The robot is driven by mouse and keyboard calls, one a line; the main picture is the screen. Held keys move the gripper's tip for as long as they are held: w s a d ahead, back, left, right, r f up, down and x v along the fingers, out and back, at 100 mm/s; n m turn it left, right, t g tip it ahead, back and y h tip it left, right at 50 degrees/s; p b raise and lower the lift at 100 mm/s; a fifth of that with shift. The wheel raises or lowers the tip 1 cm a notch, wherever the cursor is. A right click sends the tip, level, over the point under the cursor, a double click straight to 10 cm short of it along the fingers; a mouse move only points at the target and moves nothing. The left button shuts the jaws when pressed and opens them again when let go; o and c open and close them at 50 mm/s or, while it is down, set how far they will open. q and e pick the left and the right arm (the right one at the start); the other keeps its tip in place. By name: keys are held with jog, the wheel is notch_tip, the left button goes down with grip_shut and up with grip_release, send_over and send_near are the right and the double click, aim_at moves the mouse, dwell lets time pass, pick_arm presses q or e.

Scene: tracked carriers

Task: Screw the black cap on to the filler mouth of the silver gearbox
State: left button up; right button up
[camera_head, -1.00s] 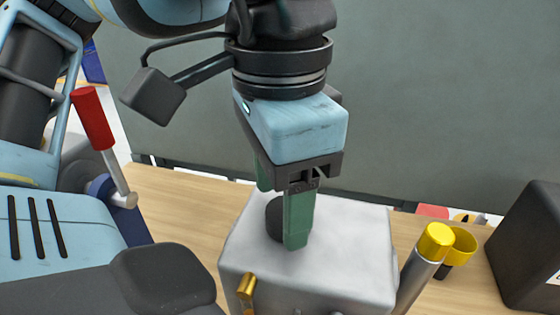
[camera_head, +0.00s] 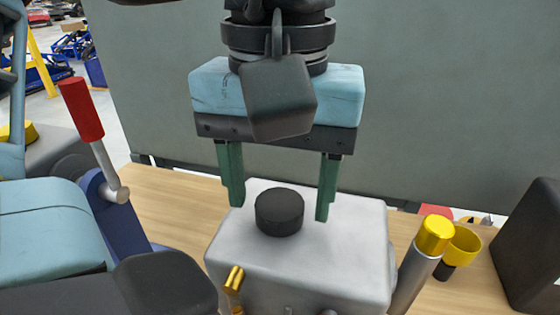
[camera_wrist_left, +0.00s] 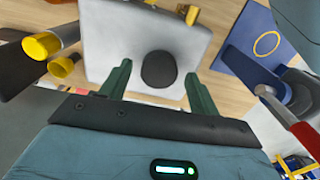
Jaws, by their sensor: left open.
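The silver gearbox (camera_head: 300,260) stands on the wooden bench, its top face up. The black cap (camera_head: 279,211) sits on the gearbox top, over the spot of the filler mouth, which is hidden beneath it. The cap looks level; how tightly it is seated I cannot tell. My left gripper (camera_head: 280,212) points down with its two green fingers apart, one on each side of the cap and clear of it. In the left wrist view the cap (camera_wrist_left: 158,69) shows between the open fingers.
A silver cylinder with a yellow top (camera_head: 434,236) and a yellow cup-like piece (camera_head: 462,245) stand right of the gearbox. A dark box (camera_head: 530,245) is at the far right. A red-handled lever (camera_head: 82,110) rises at left. A grey panel (camera_head: 420,100) stands behind the bench.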

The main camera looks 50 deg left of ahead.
pick_arm(q)
jog(key=n+b, duration=0.1)
jog(key=n, duration=0.4)
jog(key=shift+n, duration=0.3)
jog(key=shift+c, duration=0.3)
jog(key=c, duration=0.7)
jog(key=o, duration=1)
